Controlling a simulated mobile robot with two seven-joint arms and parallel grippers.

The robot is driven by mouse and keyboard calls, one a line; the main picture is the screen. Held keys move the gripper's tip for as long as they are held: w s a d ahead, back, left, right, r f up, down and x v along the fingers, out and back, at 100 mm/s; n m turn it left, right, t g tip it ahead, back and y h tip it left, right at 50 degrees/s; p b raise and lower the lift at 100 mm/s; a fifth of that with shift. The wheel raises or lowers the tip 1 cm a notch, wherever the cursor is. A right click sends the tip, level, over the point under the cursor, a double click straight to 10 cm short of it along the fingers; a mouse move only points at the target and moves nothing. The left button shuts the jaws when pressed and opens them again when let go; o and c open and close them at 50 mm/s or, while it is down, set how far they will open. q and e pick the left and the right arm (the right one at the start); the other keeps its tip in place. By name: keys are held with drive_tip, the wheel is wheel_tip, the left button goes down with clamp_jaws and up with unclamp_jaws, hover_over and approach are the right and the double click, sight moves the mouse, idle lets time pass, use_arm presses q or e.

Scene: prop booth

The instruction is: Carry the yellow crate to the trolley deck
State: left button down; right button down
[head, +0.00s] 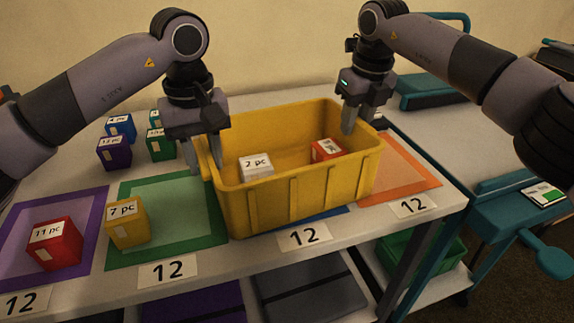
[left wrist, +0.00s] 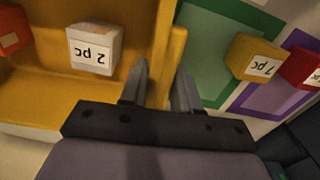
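The yellow crate (head: 290,200) sits near the front of the table, over the blue mat and part of the green one. It holds a white "2 pc" box (head: 256,166) and a red box (head: 326,150). My left gripper (head: 204,155) is shut on its left wall, one finger inside and one outside; the left wrist view shows the crate's wall (left wrist: 164,45) between the fingers. My right gripper (head: 357,120) is at the right wall, one finger inside, and appears shut on it; its outer finger is partly hidden. The trolley deck (head: 445,115) is at the right.
A yellow "7 pc" box (head: 127,224) and red "11 pc" box (head: 55,245) stand on mats left of the crate. Several small boxes, including a purple one (head: 114,153), stand behind. The trolley has a teal handle (head: 545,255); its pale deck looks largely clear.

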use_arm(q)
drive_tip(key=shift+r, duration=0.2)
use_arm(e)
drive_tip(key=shift+r, duration=0.15)
